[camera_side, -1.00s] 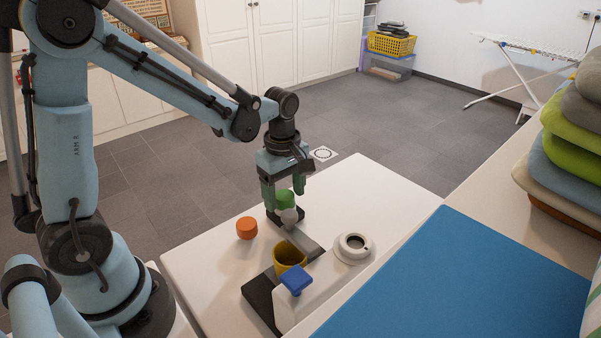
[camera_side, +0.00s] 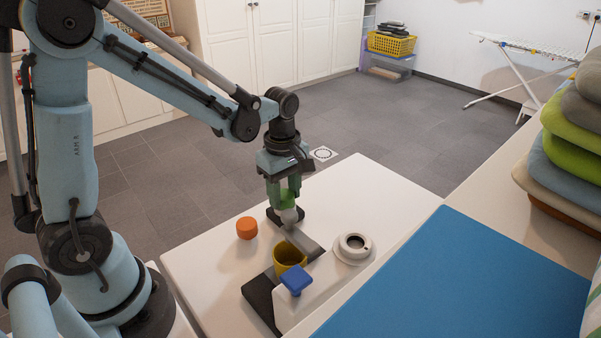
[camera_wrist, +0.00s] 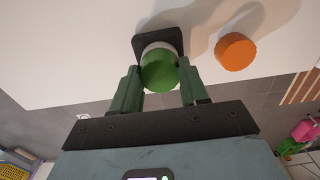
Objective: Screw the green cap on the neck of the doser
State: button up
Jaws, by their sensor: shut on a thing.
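My gripper (camera_side: 284,194) points down and is shut on the green cap (camera_side: 290,184). In the wrist view the green cap (camera_wrist: 159,72) sits between the two fingertips (camera_wrist: 159,78). Right below it is a pale round piece (camera_side: 290,215) on a dark square plate (camera_side: 273,216); I cannot tell whether cap and piece touch. The doser appears to be the white body (camera_side: 318,287) at the table's front, with a round, dark-centred neck (camera_side: 354,243) on top. The neck is uncapped, to the right of and nearer than my gripper.
An orange cap (camera_side: 247,228) lies left of my gripper. A yellow cup (camera_side: 290,256) stands on a dark base beside the doser, close to a blue knob (camera_side: 296,280). A blue mat (camera_side: 460,290) covers the nearer surface. The white table (camera_side: 375,190) is clear at back right.

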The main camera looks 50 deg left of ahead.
aim_at(285, 194)
jog(key=shift+r, duration=0.7)
dwell(0.3)
jog(key=shift+r, duration=0.95)
jog(key=shift+r, duration=0.1)
jog(key=shift+r, duration=0.25)
jog(key=r, duration=0.4)
jog(key=shift+d+r, duration=0.2)
jog(key=shift+r, duration=0.15)
jog(key=s+d+r, duration=0.2)
jog(key=d+r, duration=0.2)
jog(key=d, duration=0.7)
jog(key=s+d+r, duration=0.2)
jog(key=d+r, duration=0.3)
jog(key=d, duration=0.5)
jog(key=shift+d+r, duration=0.3)
jog(key=shift+d, duration=0.1)
jog(key=shift+f, duration=2.9)
jog(key=shift+f, duration=0.7)
